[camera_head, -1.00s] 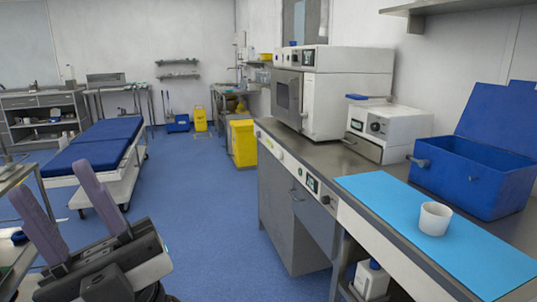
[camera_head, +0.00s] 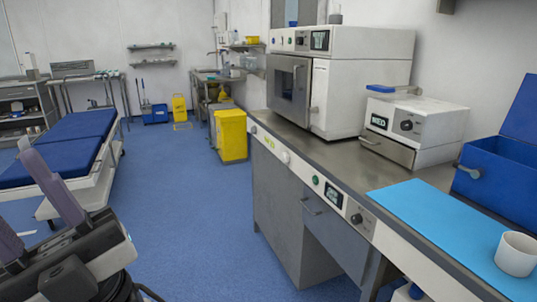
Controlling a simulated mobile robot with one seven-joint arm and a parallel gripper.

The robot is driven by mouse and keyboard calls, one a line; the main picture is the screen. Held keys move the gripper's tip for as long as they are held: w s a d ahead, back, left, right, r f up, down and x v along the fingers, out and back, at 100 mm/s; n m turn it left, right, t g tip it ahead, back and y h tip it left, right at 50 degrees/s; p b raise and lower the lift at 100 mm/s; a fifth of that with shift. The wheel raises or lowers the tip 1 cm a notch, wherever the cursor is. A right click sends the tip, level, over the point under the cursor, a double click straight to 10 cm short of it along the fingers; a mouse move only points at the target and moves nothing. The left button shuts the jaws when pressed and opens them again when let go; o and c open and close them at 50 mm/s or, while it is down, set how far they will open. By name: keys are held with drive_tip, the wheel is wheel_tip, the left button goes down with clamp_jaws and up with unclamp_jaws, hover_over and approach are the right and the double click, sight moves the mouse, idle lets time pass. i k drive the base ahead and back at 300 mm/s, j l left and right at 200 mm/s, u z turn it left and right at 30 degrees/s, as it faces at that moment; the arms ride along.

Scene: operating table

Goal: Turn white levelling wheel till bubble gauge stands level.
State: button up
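A small white round knob (camera_head: 285,157), which looks like the levelling wheel, sits on the pale front strip of the grey bench (camera_head: 425,183). Just left of it is a small yellow-green patch (camera_head: 268,142), likely the bubble gauge; it is too small to read a bubble. My gripper (camera_head: 14,185) is at the lower left, its two purple fingers apart and partly cut by the frame edge. It is empty and well away from the knob.
The bench carries a white oven (camera_head: 345,85), a smaller white device (camera_head: 415,125), a blue mat (camera_head: 440,215), a white cup (camera_head: 516,254) and an open blue box (camera_head: 500,180). A yellow bin (camera_head: 230,136) and blue bed (camera_head: 65,145) stand beyond. Blue floor between is clear.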

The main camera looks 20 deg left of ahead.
sight(285, 157)
drive_tip(key=i+j, duration=0.3)
drive_tip(key=j, duration=0.2)
drive_tip(key=i+j, duration=0.3)
drive_tip(key=j, duration=0.2)
drive_tip(key=i+j+u, duration=0.1)
drive_tip(key=i+j, duration=0.15)
drive_tip(key=j, duration=0.25)
drive_tip(key=i+j, duration=0.65)
drive_tip(key=j, duration=0.3)
drive_tip(key=u, duration=0.05)
